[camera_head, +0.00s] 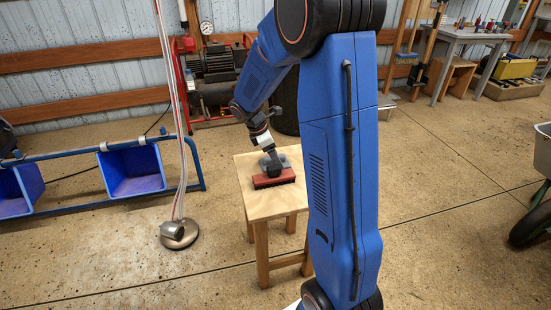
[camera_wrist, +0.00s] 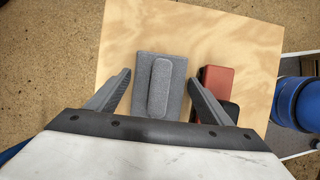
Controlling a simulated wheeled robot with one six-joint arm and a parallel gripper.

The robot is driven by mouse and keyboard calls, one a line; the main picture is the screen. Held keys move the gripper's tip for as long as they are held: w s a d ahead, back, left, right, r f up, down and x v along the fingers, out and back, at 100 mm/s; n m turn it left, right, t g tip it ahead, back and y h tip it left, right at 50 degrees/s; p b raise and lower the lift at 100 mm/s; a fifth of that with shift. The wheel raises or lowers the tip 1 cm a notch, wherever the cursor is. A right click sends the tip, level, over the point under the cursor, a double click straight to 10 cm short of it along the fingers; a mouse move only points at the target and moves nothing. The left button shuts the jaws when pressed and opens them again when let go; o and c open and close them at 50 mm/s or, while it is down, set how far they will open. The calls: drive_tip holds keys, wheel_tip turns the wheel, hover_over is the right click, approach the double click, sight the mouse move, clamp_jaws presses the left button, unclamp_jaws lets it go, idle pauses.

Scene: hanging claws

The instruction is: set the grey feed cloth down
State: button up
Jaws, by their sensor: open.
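The grey feed cloth (camera_wrist: 174,70) lies flat on the wooden stool top (camera_wrist: 230,38) in the wrist view, with a raised rounded ridge along its middle. My gripper (camera_wrist: 158,77) is open, one finger on each side of the cloth, with gaps between the fingers and the ridge. Whether the fingers touch the stool cannot be told. In the head view my gripper (camera_head: 271,163) is low over the stool (camera_head: 255,205), and the cloth is mostly hidden behind it.
A red and black brush (camera_wrist: 216,78) lies on the stool close to my right finger; it also shows in the head view (camera_head: 273,179). A metal milking claw (camera_head: 178,233) hangs on hoses left of the stool. Blue bins (camera_head: 133,170) stand farther left.

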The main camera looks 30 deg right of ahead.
drive_tip(key=v, duration=1.2)
drive_tip(key=s+a+r+m+t+y, duration=0.1)
drive_tip(key=s+m, duration=0.4)
drive_tip(key=s, duration=0.5)
drive_tip(key=s+a+r+m+t+y, duration=0.1)
drive_tip(key=s+a+m, duration=0.4)
drive_tip(key=s, duration=0.5)
drive_tip(key=s+a+r+m+t+y, duration=0.2)
drive_tip(key=s+a+r+m+t, duration=0.1)
drive_tip(key=s, duration=0.8)
drive_tip(key=shift+a+m+t, duration=0.5)
drive_tip(key=shift+a+m, duration=0.4)
drive_tip(key=shift+r, duration=0.1)
